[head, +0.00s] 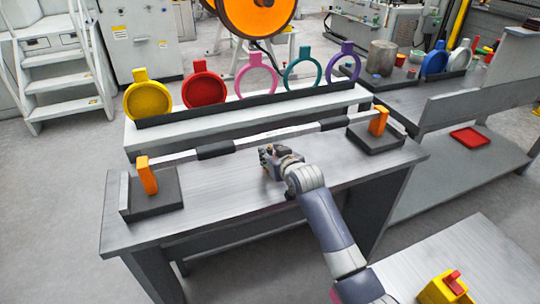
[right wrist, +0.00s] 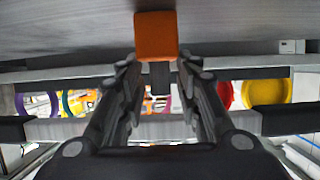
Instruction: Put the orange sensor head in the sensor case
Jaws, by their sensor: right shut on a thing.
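My right gripper (head: 268,163) is over the middle of the grey table, on the near side of a long bar. In the right wrist view its two fingers (right wrist: 158,72) close around an orange block with a dark part, which I take as the orange sensor head (right wrist: 156,35). The head view does not show this block; the gripper hides it. My left gripper is not in view. I cannot tell for certain which thing is the sensor case; a yellow box with a red top (head: 445,288) stands on the near right bench.
The grey table (head: 225,200) is clear left of my gripper. A red tray (head: 470,138) lies at right.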

